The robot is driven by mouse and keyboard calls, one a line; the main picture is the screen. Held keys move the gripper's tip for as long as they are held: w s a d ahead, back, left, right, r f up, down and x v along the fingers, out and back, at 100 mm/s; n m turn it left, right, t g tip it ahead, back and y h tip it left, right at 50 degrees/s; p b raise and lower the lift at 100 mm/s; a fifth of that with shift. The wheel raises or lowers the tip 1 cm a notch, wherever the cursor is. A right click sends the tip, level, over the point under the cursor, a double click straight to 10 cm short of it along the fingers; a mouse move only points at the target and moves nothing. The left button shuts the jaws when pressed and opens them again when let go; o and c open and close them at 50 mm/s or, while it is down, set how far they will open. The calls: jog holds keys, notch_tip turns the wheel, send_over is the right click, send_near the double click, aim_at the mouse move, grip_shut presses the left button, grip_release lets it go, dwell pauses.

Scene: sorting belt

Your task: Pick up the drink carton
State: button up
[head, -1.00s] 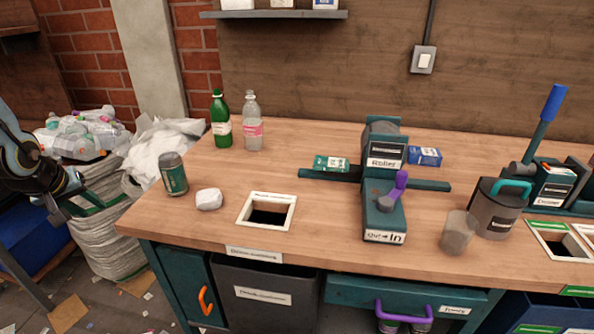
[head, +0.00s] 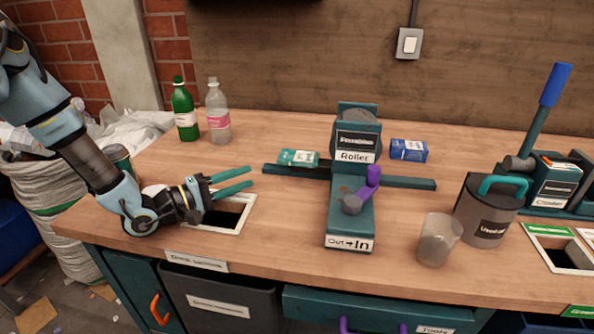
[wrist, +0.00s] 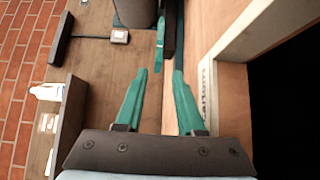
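Two small cartons show in the head view, and I cannot tell which is the drink carton. A green carton (head: 298,158) lies at the left end of the roller's dark bar. A blue carton (head: 408,150) lies on the table to the right of the roller. My gripper (head: 251,177) is open and empty, left of the green carton and apart from it, its fingers pointing right. In the wrist view, the two green fingers (wrist: 160,75) are spread, with a narrow teal shape beyond their tips that I cannot identify for sure.
The roller device (head: 350,205) with a purple handle stands mid-table. A square white-rimmed opening (head: 238,228) is under my gripper. Green (head: 184,110) and clear (head: 217,112) bottles stand behind. A clear cup (head: 436,240) and grey canister (head: 487,210) stand right. My arm partly hides a can (head: 118,157).

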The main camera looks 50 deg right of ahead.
aim_at(284, 163)
jog(key=shift+s+d, duration=0.2)
jog(key=shift+d, duration=0.35)
jog(key=shift+b+x, duration=0.65)
jog(key=shift+x, duration=3.9)
jog(key=shift+c, duration=0.5)
jog(key=c, duration=0.5)
jog(key=shift+r, duration=0.1)
notch_tip(284, 163, up, 3)
jog(key=shift+f+p, duration=0.2)
jog(key=shift+p, duration=0.9)
jog(key=shift+f, duration=0.15)
